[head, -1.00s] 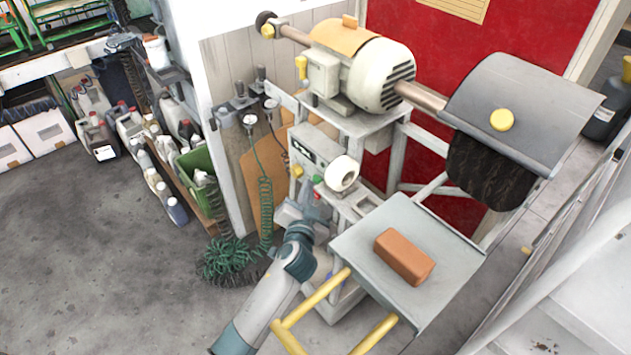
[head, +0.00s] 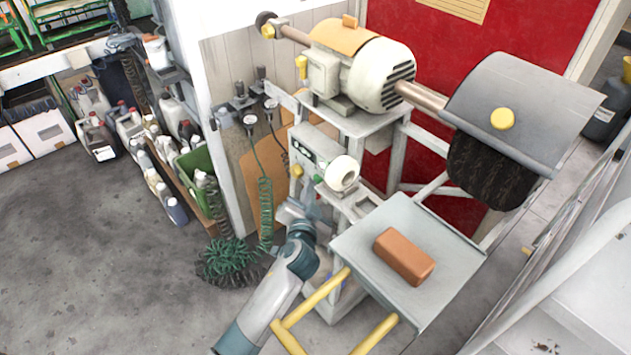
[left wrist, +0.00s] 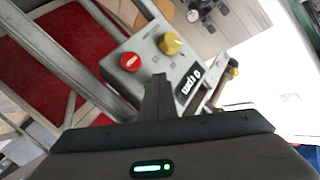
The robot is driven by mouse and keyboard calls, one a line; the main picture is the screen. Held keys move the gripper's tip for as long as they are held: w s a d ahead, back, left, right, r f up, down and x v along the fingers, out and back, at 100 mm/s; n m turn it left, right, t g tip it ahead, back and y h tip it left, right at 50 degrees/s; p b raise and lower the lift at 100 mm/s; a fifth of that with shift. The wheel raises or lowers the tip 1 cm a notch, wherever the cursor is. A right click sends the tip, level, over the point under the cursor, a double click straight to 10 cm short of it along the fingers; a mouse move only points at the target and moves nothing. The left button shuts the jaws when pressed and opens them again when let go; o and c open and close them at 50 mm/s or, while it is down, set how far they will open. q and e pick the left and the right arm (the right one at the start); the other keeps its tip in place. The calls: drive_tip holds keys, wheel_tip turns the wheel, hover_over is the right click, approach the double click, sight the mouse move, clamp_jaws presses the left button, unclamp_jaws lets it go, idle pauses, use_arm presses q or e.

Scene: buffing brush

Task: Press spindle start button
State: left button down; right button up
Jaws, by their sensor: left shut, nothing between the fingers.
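The grey control box (head: 318,150) of the buffing machine stands under the motor in the head view. In the left wrist view the box face (left wrist: 143,48) carries a red button (left wrist: 130,61), a yellow knob (left wrist: 172,43) and a dark rpm display (left wrist: 188,82) reading 0. My left gripper (left wrist: 158,80) is shut and empty, with its fingertips over the box face between the red button and the display. I cannot tell whether they touch it. No green button shows in the wrist view; the fingers may cover it. My right gripper is not in view.
The motor (head: 380,75) and brush hood (head: 520,105) are above and to the right. A grey tray (head: 355,245) with a brown block (head: 404,256) and yellow rails (head: 325,290) lie beside my left arm. A coiled green hose (head: 232,262) is at left.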

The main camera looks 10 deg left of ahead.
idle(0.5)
use_arm(q)
drive_tip(key=shift+s+a, duration=0.5)
drive_tip(key=shift+s, duration=0.1)
drive_tip(key=shift+s+p, duration=0.1)
drive_tip(key=shift+p, duration=0.2)
drive_tip(key=s+a, duration=0.1)
drive_tip(key=s, duration=0.1)
drive_tip(key=s+a+p, duration=0.1)
drive_tip(key=a, duration=0.1)
drive_tip(key=shift+s, duration=0.4)
drive_tip(key=shift+f, duration=0.1)
